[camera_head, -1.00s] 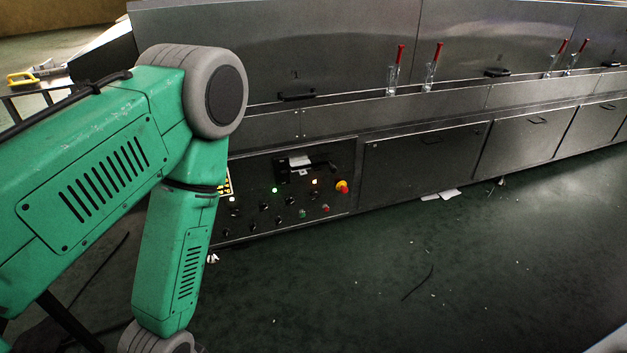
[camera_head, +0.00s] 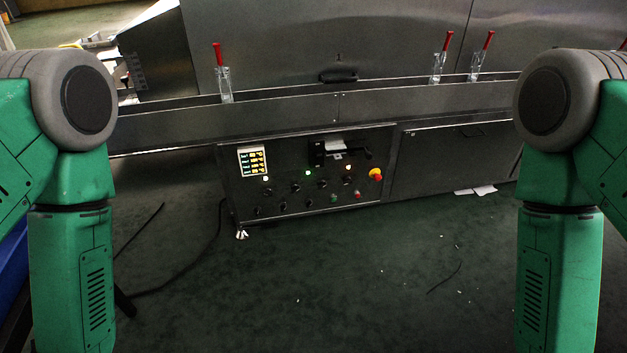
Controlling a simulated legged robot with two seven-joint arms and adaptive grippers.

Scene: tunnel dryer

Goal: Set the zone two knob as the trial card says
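The control panel (camera_head: 285,205) sits low on the front of the steel dryer, near the middle of the view. It carries several small dark knobs (camera_head: 295,187) in rows, with lit indicators above them. Which knob is zone two is too small to read. My two green arms hang at the left and right edges. Both grippers are below the picture.
A red and yellow emergency button (camera_head: 375,174) is at the panel's right. A dark cable (camera_head: 185,262) lies on the floor at left. White papers (camera_head: 475,191) lie at the dryer's foot. The green floor before the panel is mostly clear.

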